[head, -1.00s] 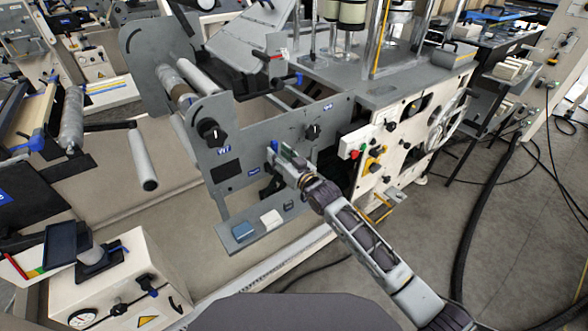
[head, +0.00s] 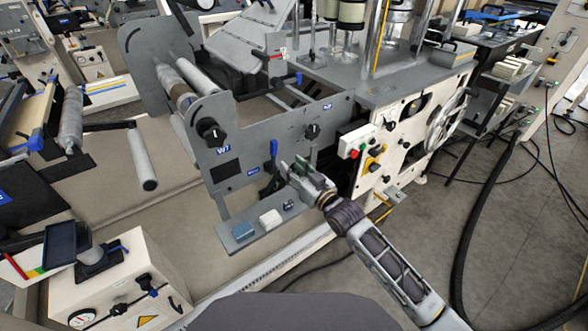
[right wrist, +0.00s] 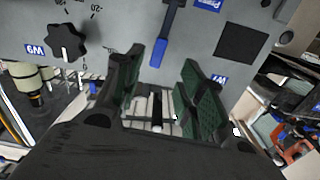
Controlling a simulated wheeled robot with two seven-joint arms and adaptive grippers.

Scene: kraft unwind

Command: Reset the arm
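My right gripper (head: 290,168) is in front of the grey machine panel (head: 258,135) in the head view. It is below and to the right of a lever with a blue handle (head: 273,150). In the right wrist view, the two green-padded fingers of my right gripper (right wrist: 162,62) are spread apart with nothing held between them. The blue-handled lever (right wrist: 158,52) hangs on the panel beyond the fingertips and appears apart from them. My left gripper is not in view.
A black knob (head: 312,131) and another black knob (head: 210,130) sit on the panel. A white box with a gauge (head: 130,280) stands front left.

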